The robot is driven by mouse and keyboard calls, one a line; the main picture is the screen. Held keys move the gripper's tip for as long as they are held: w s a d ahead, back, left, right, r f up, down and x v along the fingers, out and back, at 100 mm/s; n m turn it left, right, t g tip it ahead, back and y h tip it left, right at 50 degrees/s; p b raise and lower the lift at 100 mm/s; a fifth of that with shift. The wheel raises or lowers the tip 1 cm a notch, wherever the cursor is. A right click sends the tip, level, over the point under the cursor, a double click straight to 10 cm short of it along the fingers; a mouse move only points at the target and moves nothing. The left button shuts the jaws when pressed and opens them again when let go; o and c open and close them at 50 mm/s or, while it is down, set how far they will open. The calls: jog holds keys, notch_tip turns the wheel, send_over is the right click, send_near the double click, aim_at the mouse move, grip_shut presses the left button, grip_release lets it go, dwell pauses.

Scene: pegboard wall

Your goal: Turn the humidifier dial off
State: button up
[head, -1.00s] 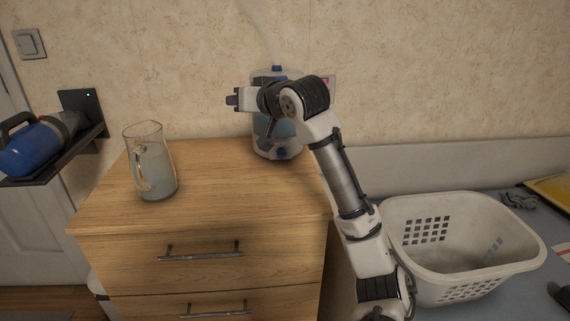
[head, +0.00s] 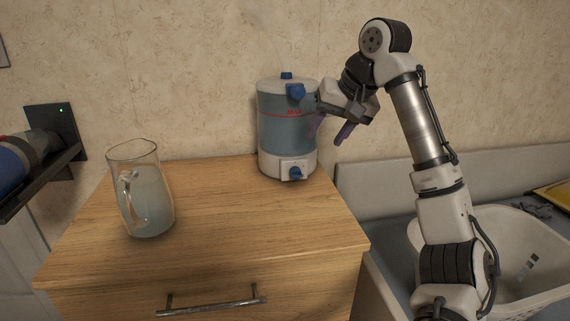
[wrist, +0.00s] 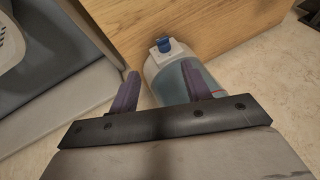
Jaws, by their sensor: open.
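The humidifier (head: 285,132) stands upright at the back right of the wooden dresser top, with a white base, a bluish tank and a red MAX line. Its blue dial (head: 296,173) is on the front of the white base. The dial also shows in the wrist view (wrist: 163,44), ahead between the fingers. My gripper (head: 328,134) is open and empty, right of the tank, with purple fingers pointing down. It is higher than the dial and apart from it. In the wrist view my gripper (wrist: 158,82) has its right finger in front of the tank. The dial's exact setting is too small to tell.
A glass pitcher (head: 148,192) of pale liquid stands on the dresser (head: 235,215) at left. A white laundry basket (head: 545,300) is at right, partly behind my arm. A black wall shelf (head: 50,165) holds a blue object at far left. The dresser's middle is clear.

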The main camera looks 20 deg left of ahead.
aim_at(296, 173)
jog(key=x, duration=0.4)
jog(key=b+x, duration=0.1)
jog(key=x, duration=0.4)
jog(key=b+x, duration=0.1)
jog(key=x, duration=0.4)
jog(key=shift+w+a+r, duration=0.1)
jog(key=shift+a, duration=0.35)
jog(key=c, duration=0.9)
jog(key=shift+c, duration=0.2)
